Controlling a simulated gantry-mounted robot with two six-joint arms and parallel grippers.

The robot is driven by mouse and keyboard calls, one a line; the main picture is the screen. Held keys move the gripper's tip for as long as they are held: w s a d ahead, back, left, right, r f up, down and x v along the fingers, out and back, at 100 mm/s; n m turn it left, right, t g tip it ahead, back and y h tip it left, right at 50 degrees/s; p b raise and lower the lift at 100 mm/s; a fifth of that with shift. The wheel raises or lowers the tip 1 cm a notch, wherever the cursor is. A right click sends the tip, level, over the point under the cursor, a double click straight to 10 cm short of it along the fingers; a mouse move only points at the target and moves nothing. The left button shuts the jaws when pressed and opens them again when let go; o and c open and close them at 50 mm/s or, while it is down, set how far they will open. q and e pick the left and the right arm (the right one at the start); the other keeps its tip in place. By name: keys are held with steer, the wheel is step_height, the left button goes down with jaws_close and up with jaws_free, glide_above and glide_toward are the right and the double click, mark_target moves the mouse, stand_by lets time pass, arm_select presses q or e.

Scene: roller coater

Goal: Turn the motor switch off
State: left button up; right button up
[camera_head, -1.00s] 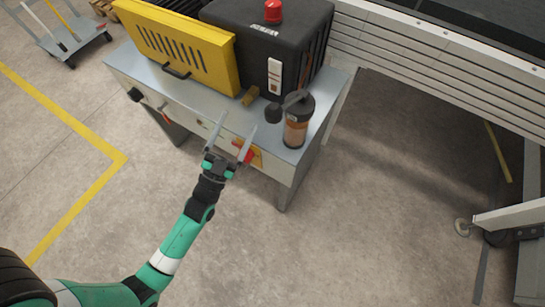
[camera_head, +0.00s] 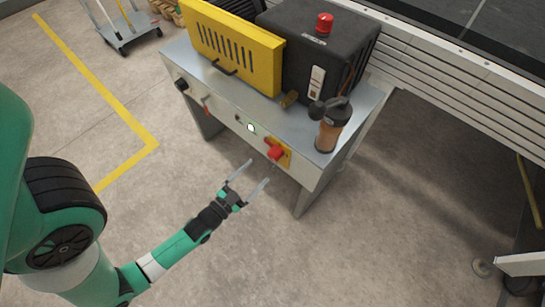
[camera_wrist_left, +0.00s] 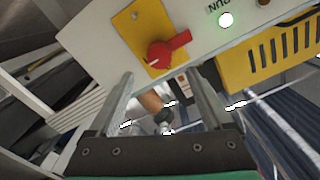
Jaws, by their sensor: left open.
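The red rotary switch knob (camera_head: 275,153) sits on a yellow plate (camera_head: 286,160) at the right end of the grey cabinet's front panel. In the left wrist view the red knob (camera_wrist_left: 168,48) shows large, its handle lying slantwise across the yellow plate (camera_wrist_left: 140,30). A lit green lamp (camera_head: 250,127) is left of it on the panel; it also shows in the left wrist view (camera_wrist_left: 226,20) beside a "RUN" label. My left gripper (camera_head: 259,171) is open and empty, in front of and just below the knob, apart from it. My right gripper is not in view.
On the cabinet top stand a yellow guard (camera_head: 235,45), a black box (camera_head: 325,60) with a red button (camera_head: 325,22) and a brown-filled bottle (camera_head: 328,130). A black knob (camera_head: 181,85) is at the panel's left. The floor in front is clear.

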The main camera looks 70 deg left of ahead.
mark_target(272, 158)
arm_select(q)
steer(key=b+x, duration=0.2)
steer(key=x, duration=0.7)
steer(key=shift+d, duration=0.1)
jaws_close()
